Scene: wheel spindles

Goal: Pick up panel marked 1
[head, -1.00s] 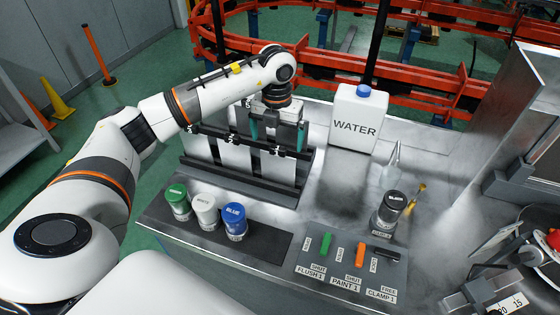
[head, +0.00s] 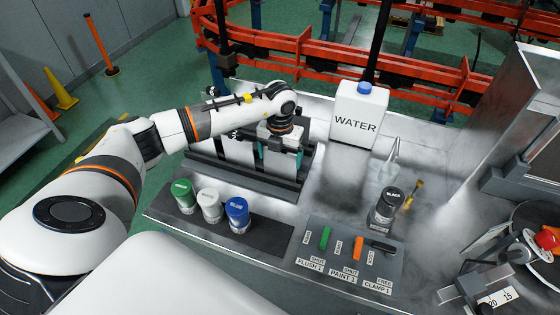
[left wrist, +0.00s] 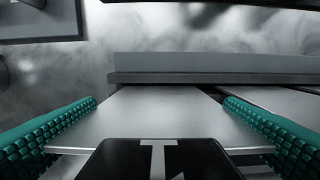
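Silver panels stand in a dark rack (head: 232,181) on the bench in the head view. My left gripper (head: 281,154) points down at the rack's right end, its teal fingers apart. In the left wrist view, a silver panel (left wrist: 160,117) lies between the two teal finger pads (left wrist: 158,130). Whether the pads touch the panel's edges is not clear. My right gripper is not in view.
Close right of the rack stands a white WATER jug (head: 358,115). Green (head: 182,197), white (head: 210,206) and blue (head: 237,215) cups stand in front. A lever plate (head: 345,262) and a black-labelled cup (head: 386,208) are to the right.

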